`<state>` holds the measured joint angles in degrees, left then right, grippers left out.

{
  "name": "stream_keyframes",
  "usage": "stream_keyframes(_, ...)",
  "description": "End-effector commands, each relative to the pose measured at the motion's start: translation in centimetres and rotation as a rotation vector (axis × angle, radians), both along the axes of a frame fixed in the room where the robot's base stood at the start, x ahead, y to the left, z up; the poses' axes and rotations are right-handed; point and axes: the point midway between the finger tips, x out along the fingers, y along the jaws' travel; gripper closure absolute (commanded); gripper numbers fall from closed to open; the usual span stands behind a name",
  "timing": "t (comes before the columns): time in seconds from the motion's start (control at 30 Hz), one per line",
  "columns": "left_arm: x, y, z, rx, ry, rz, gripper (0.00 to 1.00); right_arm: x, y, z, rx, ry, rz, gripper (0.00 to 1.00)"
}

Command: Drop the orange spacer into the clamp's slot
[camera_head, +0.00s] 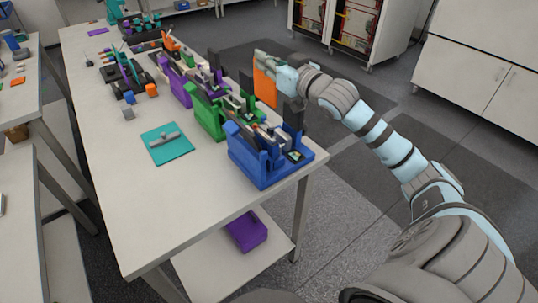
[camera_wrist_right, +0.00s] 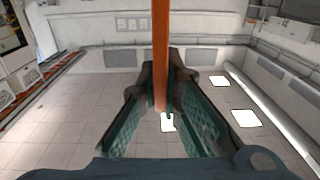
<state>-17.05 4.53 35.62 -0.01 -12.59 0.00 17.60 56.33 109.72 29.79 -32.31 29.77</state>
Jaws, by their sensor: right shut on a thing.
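The orange spacer (camera_head: 265,88) is a flat upright plate. In the right wrist view the spacer (camera_wrist_right: 160,55) shows edge-on between the two fingers (camera_wrist_right: 166,88). A row of clamps stands on the table: a blue clamp (camera_head: 250,158) nearest, a green clamp (camera_head: 208,118) behind it and a purple clamp (camera_head: 178,90) farther back. I cannot tell which clamp the spacer belongs to. My left gripper is not in view.
A teal mat (camera_head: 160,152) with a grey tool lies left of the clamps. Small parts and dark fixtures crowd the table (camera_head: 135,215) farther back. A purple bin (camera_head: 247,231) sits on the lower shelf. The table's near left part is clear.

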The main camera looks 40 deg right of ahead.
Motion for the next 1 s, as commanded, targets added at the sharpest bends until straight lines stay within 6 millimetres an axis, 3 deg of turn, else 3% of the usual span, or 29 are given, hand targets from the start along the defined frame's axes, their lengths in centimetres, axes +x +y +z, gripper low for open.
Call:
stream_keyframes(0.07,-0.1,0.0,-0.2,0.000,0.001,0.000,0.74,0.3,-1.3,-0.1,0.001,-0.001,-0.027,1.00)
stream_keyframes(0.17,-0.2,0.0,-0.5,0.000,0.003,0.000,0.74,0.4,-1.7,-2.0,0.002,0.003,-0.036,1.00)
stream_keyframes(0.4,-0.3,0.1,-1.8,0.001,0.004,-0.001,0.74,0.4,-1.6,-11.2,0.005,0.004,-0.035,1.00)
stream_keyframes(0.5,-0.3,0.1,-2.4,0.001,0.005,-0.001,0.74,0.4,-1.5,-14.1,0.003,0.001,-0.034,1.00)
stream_keyframes(0.67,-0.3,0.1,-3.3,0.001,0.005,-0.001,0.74,0.4,-1.5,-16.5,0.001,0.000,-0.033,1.00)
stream_keyframes(0.8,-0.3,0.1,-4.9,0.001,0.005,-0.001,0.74,0.4,-1.5,-19.5,0.000,0.000,-0.033,1.00)
stream_keyframes(1.0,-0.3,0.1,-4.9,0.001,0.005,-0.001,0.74,0.3,-1.5,-20.0,-0.002,0.001,-0.034,1.00)
